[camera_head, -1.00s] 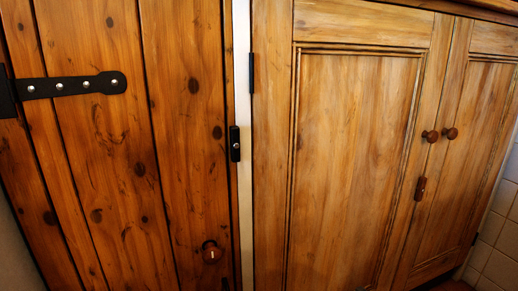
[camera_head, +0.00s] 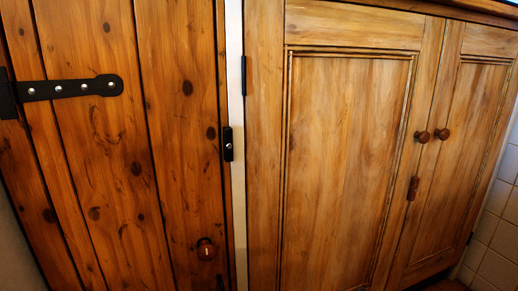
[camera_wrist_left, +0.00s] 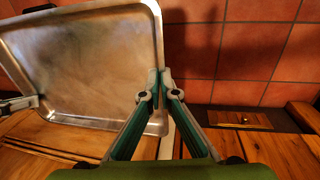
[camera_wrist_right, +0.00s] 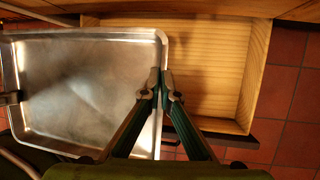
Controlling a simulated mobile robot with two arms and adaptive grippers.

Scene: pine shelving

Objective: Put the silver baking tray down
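The silver baking tray (camera_wrist_left: 85,55) is a shallow rectangular metal tray with a raised rim. It fills the left part of the left wrist view and also shows in the right wrist view (camera_wrist_right: 85,90). My left gripper (camera_wrist_left: 166,78) is shut on one rim of it. My right gripper (camera_wrist_right: 162,78) is shut on another rim. In each wrist view, part of the other gripper shows at the tray's far left side. The head view shows neither the tray nor my grippers.
An open, empty-looking wooden drawer (camera_wrist_right: 205,70) lies beside and beyond the tray in the right wrist view. Red wall tiles (camera_wrist_left: 250,50) and a wooden surface (camera_wrist_left: 50,150) show in the left wrist view. A plank door (camera_head: 100,150) and pine cupboard (camera_head: 345,150) fill the head view.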

